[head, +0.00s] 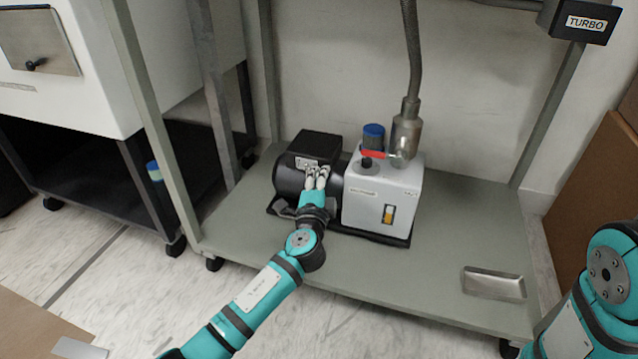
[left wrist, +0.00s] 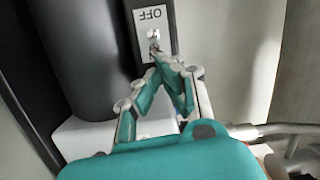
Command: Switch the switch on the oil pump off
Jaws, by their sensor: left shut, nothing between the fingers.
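The oil pump stands on the cart's lower shelf, with a black motor (head: 290,176) on the left and a white body (head: 365,203) on the right. Its switch plate (head: 304,162) is on the black box of the motor. In the left wrist view the plate (left wrist: 150,20) shows an upside-down OFF label, with a small metal toggle switch (left wrist: 154,45) below it. My left gripper (head: 318,172) is shut and empty. Its fingertips (left wrist: 158,55) are right at the toggle; I cannot tell whether they touch it. My right gripper is out of view.
A metal tray (head: 492,283) lies at the right of the green shelf (head: 455,225). Cart posts (head: 150,115) stand left of the pump. A TURBO box (head: 580,22) is at upper right.

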